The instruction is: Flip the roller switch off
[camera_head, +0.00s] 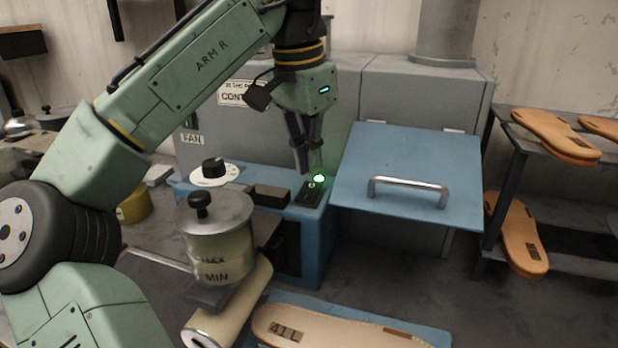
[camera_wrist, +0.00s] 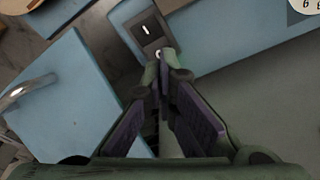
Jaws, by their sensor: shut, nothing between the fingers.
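The roller switch (camera_head: 309,193) looks like a small dark rocker on the blue machine top, with a green glow at its back edge. It also shows in the wrist view (camera_wrist: 147,28) as a dark plate with a white mark. My gripper (camera_head: 309,168) points down just above the switch. In the wrist view the fingertips (camera_wrist: 164,58) are together, empty, and overlap the near end of the switch plate. I cannot tell whether they touch it. The cream roller (camera_head: 240,298) lies at the front of the machine.
A glue pot (camera_head: 222,262) marked MAX and MIN stands left of the switch. A dial (camera_head: 213,170) and a dark block (camera_head: 271,195) are on the blue top. A blue lid with a metal handle (camera_head: 408,181) rises close on the right. A rack (camera_head: 487,198) holds sandal soles.

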